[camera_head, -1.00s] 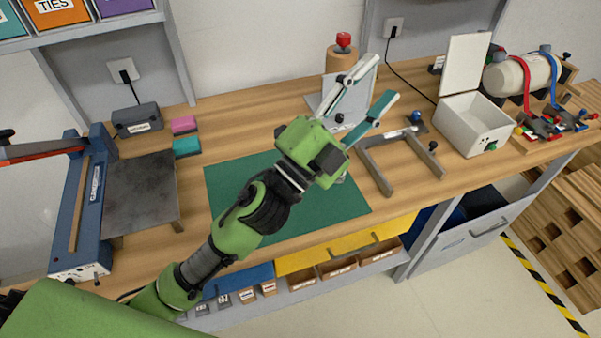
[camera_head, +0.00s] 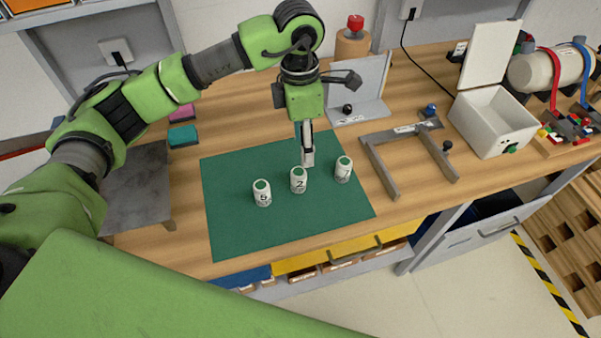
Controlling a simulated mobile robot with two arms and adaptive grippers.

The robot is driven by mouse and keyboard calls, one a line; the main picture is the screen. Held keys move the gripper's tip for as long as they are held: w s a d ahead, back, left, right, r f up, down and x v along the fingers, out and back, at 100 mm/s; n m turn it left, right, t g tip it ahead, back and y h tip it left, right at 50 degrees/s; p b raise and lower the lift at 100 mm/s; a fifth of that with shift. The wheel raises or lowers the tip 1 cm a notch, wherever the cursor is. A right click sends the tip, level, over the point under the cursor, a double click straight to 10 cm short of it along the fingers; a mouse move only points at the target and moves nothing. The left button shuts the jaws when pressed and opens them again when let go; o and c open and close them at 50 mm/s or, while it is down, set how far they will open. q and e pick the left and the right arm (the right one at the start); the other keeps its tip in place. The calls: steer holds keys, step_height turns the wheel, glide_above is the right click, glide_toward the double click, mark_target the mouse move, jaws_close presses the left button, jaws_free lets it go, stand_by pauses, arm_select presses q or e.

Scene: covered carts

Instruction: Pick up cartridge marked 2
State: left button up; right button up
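The cartridge marked 2 (camera_head: 298,185) is in the middle. The cartridge marked 5 (camera_head: 262,196) is on its left, and one that seems marked 7 (camera_head: 343,172) is on its right. My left gripper (camera_head: 307,160) points down just behind and above cartridge 2, its tips close to the top. Its fingers are seen edge-on and overlap, so the gap between them is hidden. My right gripper is not in view.
A grey frame (camera_head: 378,169) lies right of the mat. A white open box (camera_head: 490,128) stands farther right. A grey angled stand (camera_head: 362,85) is behind the mat. A dark metal plate (camera_head: 135,190) is at the left. The mat's front is clear.

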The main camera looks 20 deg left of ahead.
mark_target(299, 171)
arm_select(q)
steer(key=shift+y, duration=0.3)
steer(key=f+p, duration=0.1)
steer(key=f, duration=0.1)
steer(key=a+f, duration=0.1)
steer(key=f, duration=0.2)
steer(key=f+p, duration=0.1)
steer(key=f, duration=0.1)
steer(key=shift+w+a+f+p, duration=0.1)
steer(key=shift+a+f+p, duration=0.05)
steer(key=shift+f+p, duration=0.6)
steer(key=shift+f, duration=0.1)
step_height(299, 171, down, 4)
steer(key=shift+f+p, duration=0.1)
steer(key=shift+p, duration=1.1)
steer(key=shift+f, duration=0.25)
steer(key=c, duration=1.2)
